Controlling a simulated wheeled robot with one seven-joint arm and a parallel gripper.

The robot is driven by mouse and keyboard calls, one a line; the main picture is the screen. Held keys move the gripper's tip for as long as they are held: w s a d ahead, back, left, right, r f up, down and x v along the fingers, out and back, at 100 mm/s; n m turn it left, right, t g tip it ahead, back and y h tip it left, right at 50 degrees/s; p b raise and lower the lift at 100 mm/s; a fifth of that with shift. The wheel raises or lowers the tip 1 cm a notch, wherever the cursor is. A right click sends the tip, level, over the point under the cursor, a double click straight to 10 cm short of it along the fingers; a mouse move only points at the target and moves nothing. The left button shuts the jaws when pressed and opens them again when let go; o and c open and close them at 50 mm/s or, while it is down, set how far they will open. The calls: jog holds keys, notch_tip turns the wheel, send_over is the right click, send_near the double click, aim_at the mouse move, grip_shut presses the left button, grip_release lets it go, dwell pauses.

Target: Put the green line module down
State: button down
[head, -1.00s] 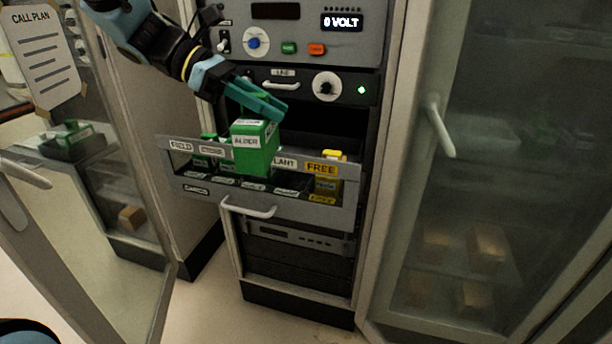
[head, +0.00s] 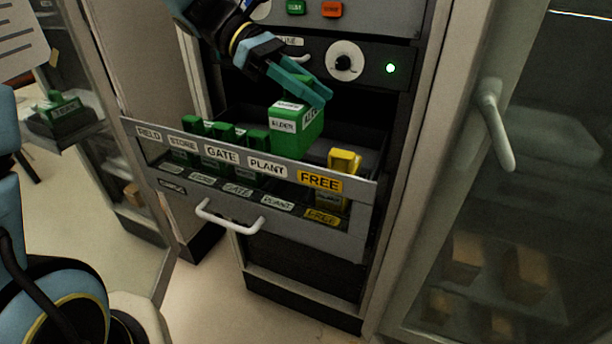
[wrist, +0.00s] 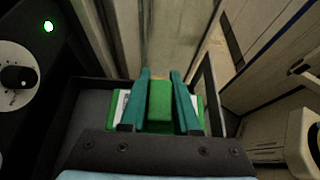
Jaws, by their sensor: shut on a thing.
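My gripper (head: 312,92) is shut on the handle of a green line module (head: 296,132) with white labels, the front one seeming to read ALDER. The module is upright, behind the PLANT and FREE labels of the open drawer's front (head: 225,160). In the wrist view, both fingers flank the green handle (wrist: 160,103). Several other green modules (head: 225,135) stand in the left part of the drawer. A yellow module (head: 343,162) stands at the FREE label.
A panel with a dial (head: 344,62) and a lit green lamp is above the drawer. A glass cabinet door with a white handle (head: 495,125) is at right. Another green module (head: 62,108) sits on a shelf at left. Dark drawer room shows behind the yellow module.

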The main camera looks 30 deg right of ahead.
aim_at(311, 146)
notch_tip(311, 146, down, 8)
jog(key=shift+f+p, duration=0.1)
jog(key=shift+p, duration=0.75)
jog(key=shift+f, duration=0.45)
jog(key=shift+f, duration=0.1)
jog(key=shift+f, duration=0.4)
jog(key=shift+f, duration=0.1)
jog(key=c, duration=0.6)
grip_release()
jog(key=shift+f+b, duration=0.1)
jog(key=shift+b, duration=0.2)
jog(key=shift+c, duration=0.2)
jog(key=shift+a, duration=0.1)
